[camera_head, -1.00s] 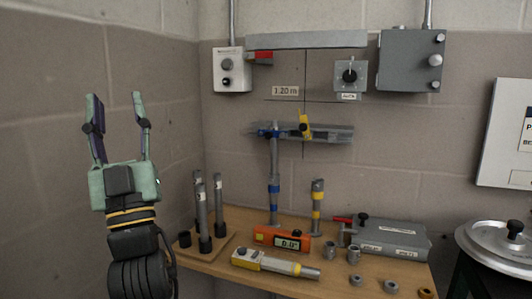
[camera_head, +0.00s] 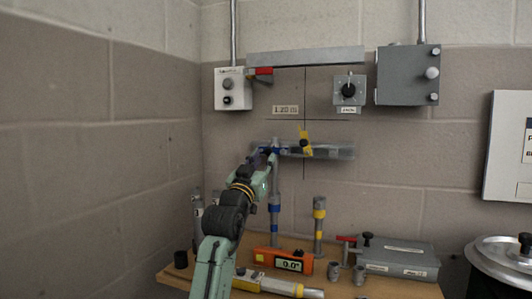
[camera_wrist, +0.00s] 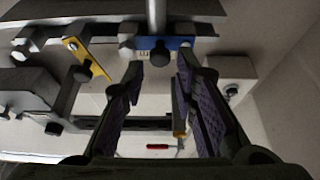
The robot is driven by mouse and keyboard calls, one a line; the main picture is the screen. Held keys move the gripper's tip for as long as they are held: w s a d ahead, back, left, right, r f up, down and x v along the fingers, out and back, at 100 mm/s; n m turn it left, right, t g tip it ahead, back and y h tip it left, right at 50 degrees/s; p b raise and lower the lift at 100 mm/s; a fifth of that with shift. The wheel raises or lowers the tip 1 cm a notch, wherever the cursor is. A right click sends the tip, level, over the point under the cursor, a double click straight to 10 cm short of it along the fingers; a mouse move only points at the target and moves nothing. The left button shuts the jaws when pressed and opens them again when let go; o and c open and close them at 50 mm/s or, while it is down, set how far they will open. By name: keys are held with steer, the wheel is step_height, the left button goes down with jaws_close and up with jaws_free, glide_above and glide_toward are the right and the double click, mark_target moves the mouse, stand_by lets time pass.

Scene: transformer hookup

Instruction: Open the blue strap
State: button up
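The blue strap (camera_head: 275,150) sits at the top of the upright grey pipe (camera_head: 275,180), at the left end of the wall rail; my gripper partly hides it in the head view. In the wrist view the blue strap (camera_wrist: 178,43) lies across the pipe (camera_wrist: 156,16), with a dark knob on it (camera_wrist: 160,47). My gripper (camera_head: 264,156) is in front of the strap, seen from behind. In the wrist view the two fingers of my gripper (camera_wrist: 158,68) are apart, with nothing between them, and the strap shows just beyond the tips. I cannot tell whether they touch it.
A yellow strap (camera_head: 305,141) with a dark knob stands angled on the same rail (camera_head: 335,152). Below is a wooden bench (camera_head: 340,290) with a shorter pipe (camera_head: 319,232), an orange level (camera_head: 283,261) and a grey case (camera_head: 398,258). A switch box (camera_head: 229,88) hangs above left.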

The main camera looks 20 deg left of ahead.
mark_target(268, 153)
steer(key=shift+x, duration=1.5)
steer(key=shift+c, duration=0.2)
jaws_close()
